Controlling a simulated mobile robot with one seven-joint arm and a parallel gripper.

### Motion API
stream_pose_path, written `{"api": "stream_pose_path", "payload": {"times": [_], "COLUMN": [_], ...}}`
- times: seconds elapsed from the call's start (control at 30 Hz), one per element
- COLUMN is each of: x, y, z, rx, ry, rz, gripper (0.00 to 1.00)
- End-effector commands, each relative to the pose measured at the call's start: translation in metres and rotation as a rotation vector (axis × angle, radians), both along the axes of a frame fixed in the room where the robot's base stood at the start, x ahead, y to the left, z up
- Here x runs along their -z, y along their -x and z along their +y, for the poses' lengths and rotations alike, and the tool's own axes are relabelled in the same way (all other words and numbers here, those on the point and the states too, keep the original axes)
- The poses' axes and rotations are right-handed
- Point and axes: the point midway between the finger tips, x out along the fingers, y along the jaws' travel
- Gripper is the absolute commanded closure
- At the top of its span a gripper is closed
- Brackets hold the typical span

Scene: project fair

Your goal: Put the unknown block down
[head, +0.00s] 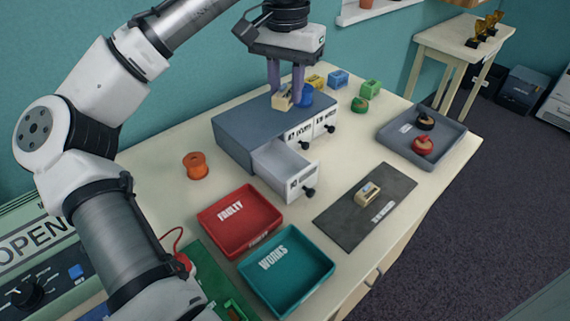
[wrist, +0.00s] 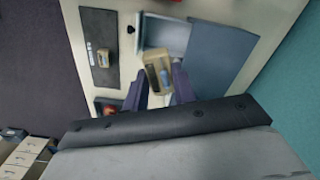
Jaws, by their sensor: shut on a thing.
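My gripper (head: 286,90) is shut on a small tan block (head: 281,101), the unknown block, and holds it over the grey drawer cabinet (head: 232,125). In the wrist view the block (wrist: 158,72) sits between the two fingers and shows dark and bluish parts on its face. I cannot tell whether it touches the cabinet top. One drawer (head: 284,161) of the cabinet is pulled open and its visible inside looks empty. Another similar tan block (head: 367,193) lies on the dark mat (head: 340,222) to the right.
A red FAULTY tray (head: 213,216) and a teal WORKS tray (head: 316,287) stand in front. An orange spool (head: 196,166) is left of the cabinet. A grey tray (head: 450,155) holds a black and a red item. Coloured blocks (head: 338,79) stand behind the cabinet.

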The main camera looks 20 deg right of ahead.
Motion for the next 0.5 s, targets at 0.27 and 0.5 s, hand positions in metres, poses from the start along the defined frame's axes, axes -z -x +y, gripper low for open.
{"api": "stream_pose_path", "payload": {"times": [0.27,0.5], "x": [0.044,0.105], "y": [0.000,0.001], "z": [0.000,0.000], "rx": [-0.001,-0.001], "ry": [0.002,0.003], "rz": [0.005,0.006], "gripper": [1.00,1.00]}}
